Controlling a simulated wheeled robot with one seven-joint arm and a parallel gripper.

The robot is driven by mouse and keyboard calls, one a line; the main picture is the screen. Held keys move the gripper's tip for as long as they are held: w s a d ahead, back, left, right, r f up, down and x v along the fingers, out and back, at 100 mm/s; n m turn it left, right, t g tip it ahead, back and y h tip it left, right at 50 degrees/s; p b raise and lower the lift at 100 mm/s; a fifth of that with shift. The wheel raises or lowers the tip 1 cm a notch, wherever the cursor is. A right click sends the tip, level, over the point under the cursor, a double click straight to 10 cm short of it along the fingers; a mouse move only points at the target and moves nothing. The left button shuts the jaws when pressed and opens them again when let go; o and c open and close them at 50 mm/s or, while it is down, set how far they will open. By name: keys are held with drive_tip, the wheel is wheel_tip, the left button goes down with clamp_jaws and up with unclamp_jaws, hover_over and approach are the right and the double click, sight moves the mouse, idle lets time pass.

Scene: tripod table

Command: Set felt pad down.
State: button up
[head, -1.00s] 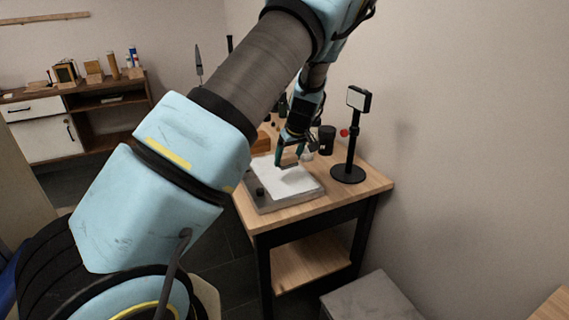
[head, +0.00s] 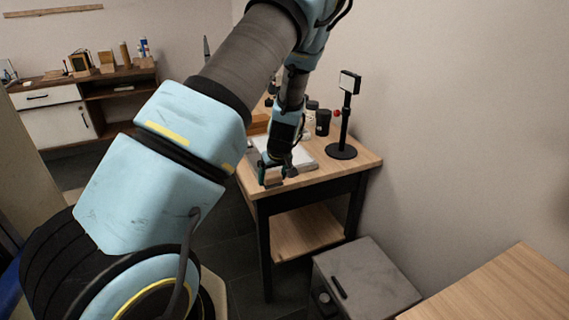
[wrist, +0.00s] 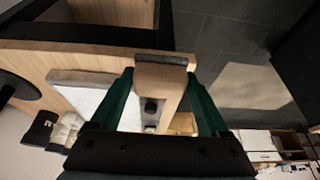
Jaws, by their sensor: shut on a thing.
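My gripper (head: 275,179) is above the front left corner area of the wooden table (head: 335,172) and points down. The pad lies across the fingertips, close to the table's edge. I cannot tell whether it touches the wood. The pad shows only as a small dark strip in the head view (head: 274,185). A grey plate with a white top (head: 306,162) lies just behind the gripper, partly hidden by it.
A black stand with a small square head (head: 342,152) stands right of the plate, by the wall. A black cup (head: 323,122) and other small items are behind. A grey cabinet (head: 365,280) stands on the floor in front. Bare wood lies along the table's front edge.

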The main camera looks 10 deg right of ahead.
drive_tip(key=s+a+f+m, duration=0.1)
drive_tip(key=s+a+f, duration=0.6)
drive_tip(key=a+f, duration=0.2)
drive_tip(key=s+a+f+m+h, duration=0.1)
drive_tip(key=s+a+f, duration=0.6)
drive_tip(key=a, duration=0.6)
wheel_tip(320, 180, down, 2)
drive_tip(key=shift+s+a, duration=0.15)
drive_tip(key=shift+s, duration=0.05)
